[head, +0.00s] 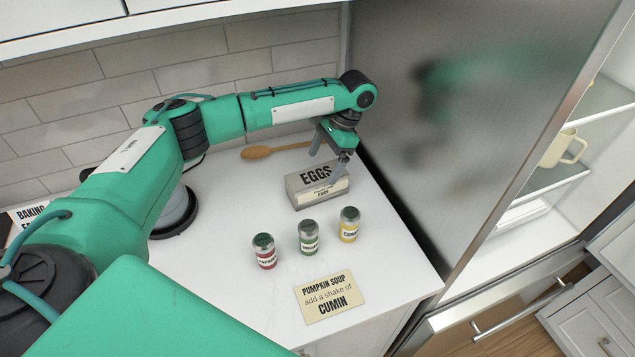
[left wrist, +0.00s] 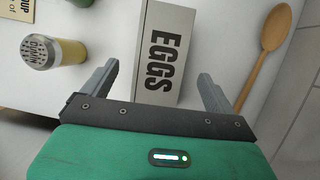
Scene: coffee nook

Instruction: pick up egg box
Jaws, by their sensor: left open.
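The egg box (head: 301,190) is a grey carton marked EGGS, lying on the white counter near the back right, beside the fridge. My left gripper (head: 328,165) is above it, pointing down, and partly covers its right end in the head view. In the left wrist view the egg box (left wrist: 162,48) lies between the two open fingers of the left gripper (left wrist: 158,90), with a gap on each side. No contact shows. My right gripper is not in view.
Three spice jars, red (head: 265,252), green (head: 308,238) and yellow (head: 349,225), stand in front of the box. A recipe card (head: 330,296) lies near the front edge. A wooden spoon (head: 272,150) lies behind. The steel fridge side (head: 440,120) rises close on the right.

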